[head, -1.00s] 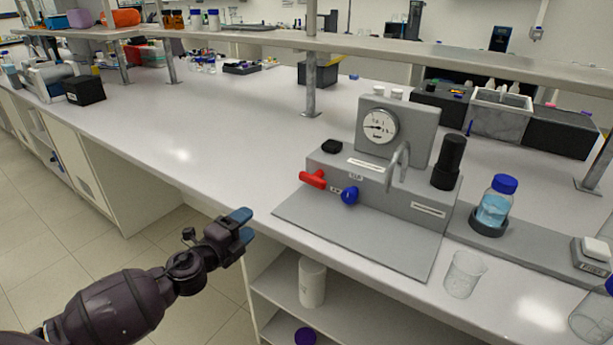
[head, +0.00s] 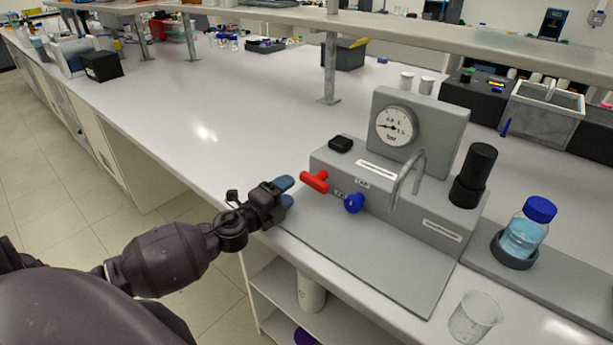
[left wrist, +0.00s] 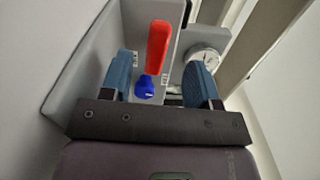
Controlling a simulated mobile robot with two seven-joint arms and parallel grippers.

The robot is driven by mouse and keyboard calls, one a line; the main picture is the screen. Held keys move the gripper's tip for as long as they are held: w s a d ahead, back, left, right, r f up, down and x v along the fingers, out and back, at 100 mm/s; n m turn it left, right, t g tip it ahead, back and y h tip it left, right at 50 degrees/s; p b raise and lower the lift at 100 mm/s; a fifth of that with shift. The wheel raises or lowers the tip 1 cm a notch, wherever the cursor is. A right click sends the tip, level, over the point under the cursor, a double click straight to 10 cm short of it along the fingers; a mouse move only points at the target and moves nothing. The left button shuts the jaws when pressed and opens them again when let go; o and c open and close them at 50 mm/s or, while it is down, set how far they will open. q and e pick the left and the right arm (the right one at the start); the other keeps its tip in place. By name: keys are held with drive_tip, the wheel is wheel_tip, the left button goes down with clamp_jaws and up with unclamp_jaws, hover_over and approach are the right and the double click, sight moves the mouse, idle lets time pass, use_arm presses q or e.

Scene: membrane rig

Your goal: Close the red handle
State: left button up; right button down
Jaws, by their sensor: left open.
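In the left wrist view, the red handle (left wrist: 157,45) stands ahead between the two open fingers (left wrist: 160,80), not visibly touched. The blue knob (left wrist: 145,87) also shows between them, lower down. My right gripper is not in view.
A pressure gauge (head: 396,126) and a bent metal tube (head: 408,180) sit on the rig. A black cylinder (head: 474,175), a blue-capped bottle (head: 526,228) and a beaker (head: 474,317) stand to the right. The bench left of the rig is clear.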

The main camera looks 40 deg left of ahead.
sight(303, 179)
use_arm(q)
drive_tip(key=w, duration=0.7)
drive_tip(key=shift+w+d, duration=0.25)
drive_tip(key=shift+d, duration=0.05)
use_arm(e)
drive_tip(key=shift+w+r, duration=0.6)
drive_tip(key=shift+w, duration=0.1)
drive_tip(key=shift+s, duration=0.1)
